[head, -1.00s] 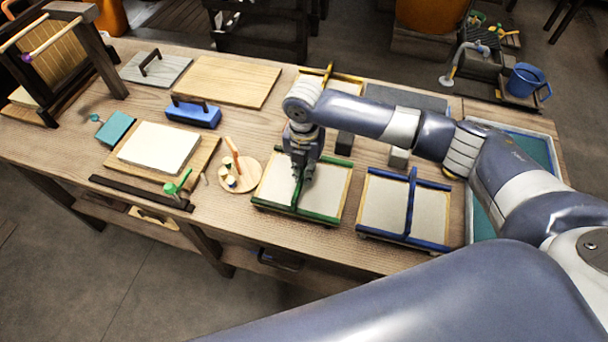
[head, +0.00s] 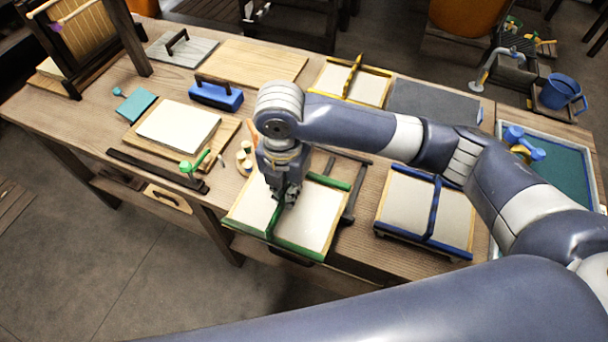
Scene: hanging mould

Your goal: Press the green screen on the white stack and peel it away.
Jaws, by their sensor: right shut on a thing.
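The green screen (head: 314,216) is a pale panel in a green-edged frame with a green bar across its middle. My right gripper (head: 284,200) is over it from above, shut on its green middle bar. The screen sits at the front of the bench, its near edge out past the bench's front edge, a dark frame partly showing behind it. The white stack (head: 178,128) is a thick white block on a wooden board to the left, apart from the screen. My left gripper is not in view.
The blue screen (head: 403,202) lies to the right and the yellow one (head: 350,84) behind. Left of the gripper are small pots (head: 244,155), a green-headed tool (head: 193,164) and a dark bar (head: 157,171). A blue-based handled block (head: 215,97) stands behind the stack.

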